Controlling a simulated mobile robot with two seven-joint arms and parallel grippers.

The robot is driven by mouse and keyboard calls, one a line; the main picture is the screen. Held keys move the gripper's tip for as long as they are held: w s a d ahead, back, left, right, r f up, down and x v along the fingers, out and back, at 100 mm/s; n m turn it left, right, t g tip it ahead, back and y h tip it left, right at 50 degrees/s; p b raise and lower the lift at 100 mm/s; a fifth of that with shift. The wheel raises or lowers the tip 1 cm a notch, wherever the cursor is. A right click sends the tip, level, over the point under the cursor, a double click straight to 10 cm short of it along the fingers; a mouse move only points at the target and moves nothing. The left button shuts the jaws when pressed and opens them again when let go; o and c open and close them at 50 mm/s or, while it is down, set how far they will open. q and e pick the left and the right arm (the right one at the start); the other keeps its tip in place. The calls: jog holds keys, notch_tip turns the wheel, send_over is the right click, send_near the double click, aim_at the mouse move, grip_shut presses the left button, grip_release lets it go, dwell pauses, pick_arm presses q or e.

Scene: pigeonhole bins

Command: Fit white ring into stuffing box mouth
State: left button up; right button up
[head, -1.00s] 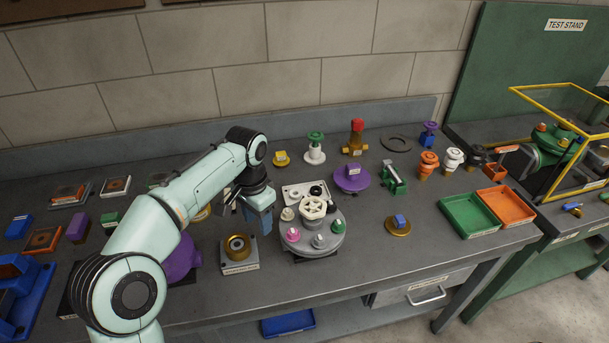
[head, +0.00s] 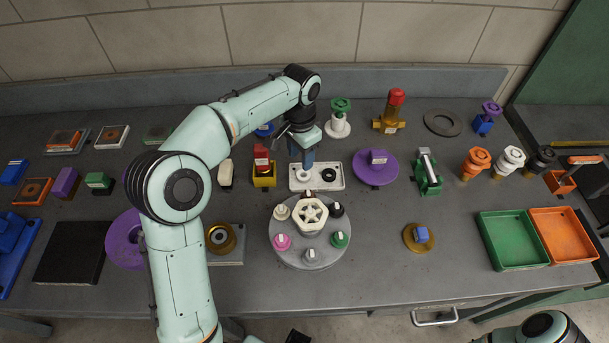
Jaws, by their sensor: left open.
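The white ring (head: 303,175) lies on the left part of a pale plate (head: 330,186) at the middle of the bench, beside a black ring (head: 328,174). My left gripper (head: 302,160) is open, pointing down just above and behind the white ring, its fingers partly covering the ring's surroundings. I cannot tell if they touch it. A brass cup with a round dark mouth (head: 221,238), which looks like the stuffing box, stands on a grey block (head: 236,259) left of the front middle, its mouth showing empty. My right gripper is not in view.
A round grey carousel (head: 283,253) with coloured knobs stands right in front of the plate. A yellow block with a red top (head: 264,173) stands close left of my left gripper, a green-topped white valve part (head: 338,122) behind right. Green (head: 512,262) and orange trays lie right.

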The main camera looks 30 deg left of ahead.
aim_at(302, 175)
pick_arm(q)
jog(key=f, duration=0.3)
jog(key=shift+w, duration=0.2)
notch_tip(302, 175, down, 5)
jog(key=shift+w+b, duration=0.15)
jog(key=shift+b, duration=0.2)
jog(key=c, duration=0.7)
